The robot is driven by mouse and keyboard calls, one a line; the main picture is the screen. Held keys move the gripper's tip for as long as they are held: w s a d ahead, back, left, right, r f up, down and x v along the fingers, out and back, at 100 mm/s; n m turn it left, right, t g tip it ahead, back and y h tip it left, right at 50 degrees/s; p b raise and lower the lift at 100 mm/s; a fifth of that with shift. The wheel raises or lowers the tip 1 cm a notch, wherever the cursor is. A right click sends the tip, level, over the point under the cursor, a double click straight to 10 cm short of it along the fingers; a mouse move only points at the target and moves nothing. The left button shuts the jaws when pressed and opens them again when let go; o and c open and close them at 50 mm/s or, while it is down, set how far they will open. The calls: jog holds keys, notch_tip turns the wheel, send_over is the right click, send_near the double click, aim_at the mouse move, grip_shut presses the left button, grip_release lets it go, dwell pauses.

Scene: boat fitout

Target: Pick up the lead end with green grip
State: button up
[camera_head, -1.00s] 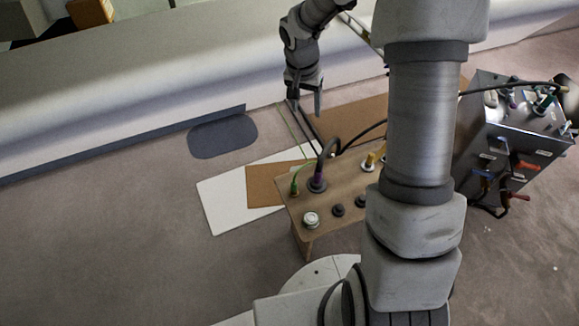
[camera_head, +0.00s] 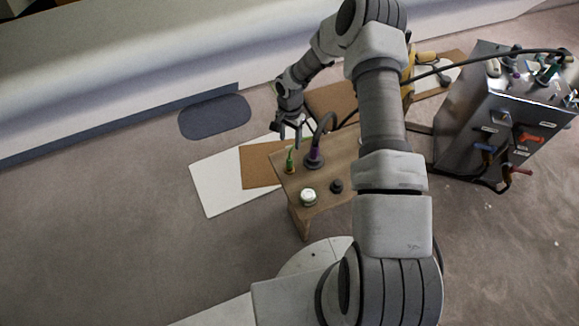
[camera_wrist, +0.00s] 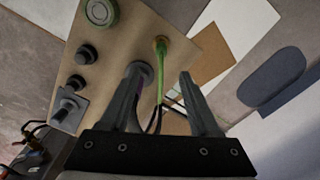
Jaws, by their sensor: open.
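The lead end with green grip (camera_head: 290,160) stands upright at the far left corner of the small wooden stand (camera_head: 325,195). In the wrist view the green grip (camera_wrist: 161,67) shows between the two fingers, beyond their tips, with its thin green lead running back toward the gripper. My gripper (camera_head: 290,135) is open and empty, just above and behind the green grip in the head view. In the wrist view my gripper (camera_wrist: 160,80) has its left finger in front of the purple-collared lead end. I cannot tell whether that finger touches it.
The purple-collared lead end (camera_head: 314,158) with a thick dark cable stands right beside the green one. A white-green round cap (camera_head: 308,197) and a dark knob (camera_head: 336,186) are on the stand. A metal box (camera_head: 490,120) with leads stands at right.

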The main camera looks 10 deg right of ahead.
aim_at(290, 159)
notch_tip(290, 159, down, 13)
jog(key=b, duration=0.4)
jog(key=shift+w, duration=0.1)
grip_shut()
